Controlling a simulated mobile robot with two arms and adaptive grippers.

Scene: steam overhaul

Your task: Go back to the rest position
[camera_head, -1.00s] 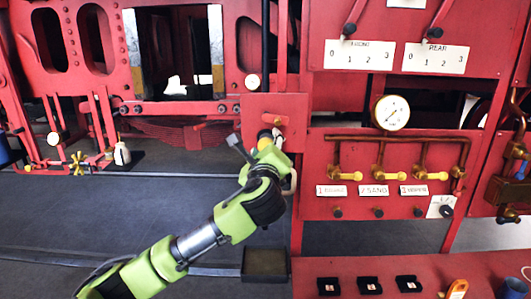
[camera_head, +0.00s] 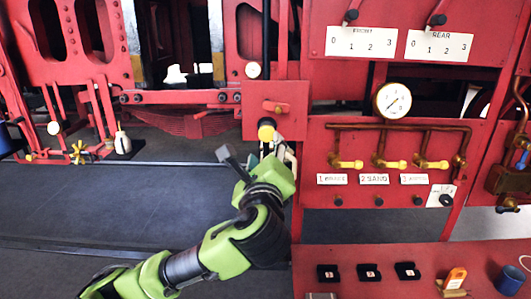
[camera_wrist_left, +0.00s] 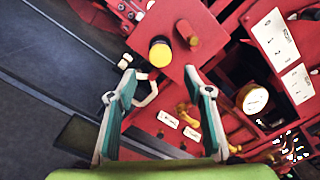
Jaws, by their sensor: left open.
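My left gripper (camera_head: 279,152) is in front of the red panel, just below a black knob with a yellow cap (camera_head: 266,130). In the left wrist view the gripper (camera_wrist_left: 160,82) shows two spread green-and-grey fingers with nothing between the tips. The yellow-capped knob (camera_wrist_left: 160,53) is beyond the tips there, apart from them. In the head view the fingers are partly hidden by my own wrist. My right gripper is in neither view.
The red valve panel (camera_head: 320,140) with a gauge (camera_head: 393,100) and brass valves (camera_head: 388,164) stands to the right. A red bench (camera_head: 390,255) holds small black blocks, an orange item (camera_head: 455,279) and a blue mug (camera_head: 509,280). The dark floor (camera_head: 110,200) at left is clear.

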